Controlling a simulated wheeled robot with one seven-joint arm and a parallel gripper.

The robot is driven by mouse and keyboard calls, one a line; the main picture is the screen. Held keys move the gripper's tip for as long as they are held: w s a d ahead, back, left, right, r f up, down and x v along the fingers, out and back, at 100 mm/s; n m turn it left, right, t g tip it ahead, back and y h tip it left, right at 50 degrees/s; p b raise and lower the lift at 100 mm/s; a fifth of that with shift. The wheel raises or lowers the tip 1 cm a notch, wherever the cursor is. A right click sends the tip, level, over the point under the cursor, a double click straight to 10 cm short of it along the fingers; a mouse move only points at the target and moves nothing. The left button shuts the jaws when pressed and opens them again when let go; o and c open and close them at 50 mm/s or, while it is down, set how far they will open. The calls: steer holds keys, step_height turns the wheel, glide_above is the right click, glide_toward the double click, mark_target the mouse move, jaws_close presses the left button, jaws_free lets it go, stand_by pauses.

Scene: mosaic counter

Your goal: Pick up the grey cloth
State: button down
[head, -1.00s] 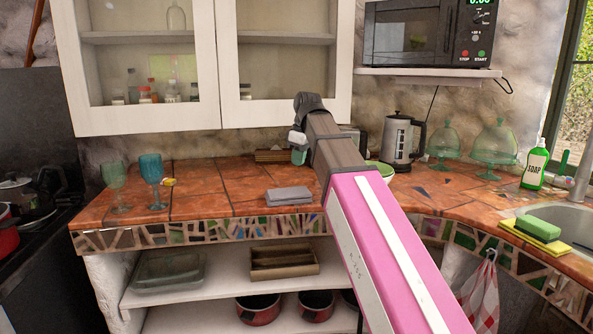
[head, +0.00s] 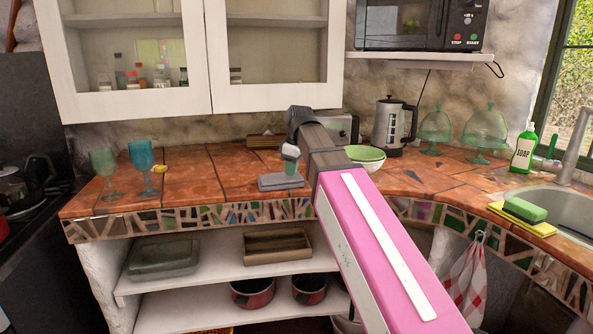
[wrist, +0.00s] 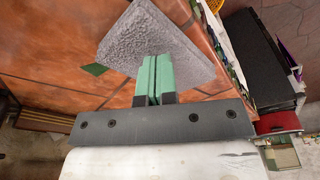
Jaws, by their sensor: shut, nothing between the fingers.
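The grey cloth (head: 281,182) lies folded flat on the terracotta counter, near its front edge. In the wrist view the cloth (wrist: 150,38) fills the upper middle, just beyond my fingertips. My gripper (head: 291,170) is over the cloth, pointing down, and seems to overlap its rear part in the head view. In the wrist view the green fingers of my gripper (wrist: 154,75) are pressed together with nothing between them. I cannot tell whether the fingertips touch the cloth.
Two glass goblets (head: 141,165) stand at the counter's left end. A green-rimmed bowl (head: 365,157), a kettle (head: 391,125) and a toaster (head: 340,128) stand behind and right of my arm. The wall cabinet (head: 200,60) hangs above.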

mark_target(270, 175)
steer(key=a, duration=0.2)
steer(key=w+a, duration=0.1)
steer(key=a, duration=0.1)
steer(key=w+a, duration=0.1)
steer(key=a, duration=0.2)
steer(key=shift+w+f, duration=0.2)
steer(key=shift+f, duration=0.5)
steer(key=shift+s+f, duration=0.1)
steer(key=shift+f, duration=0.05)
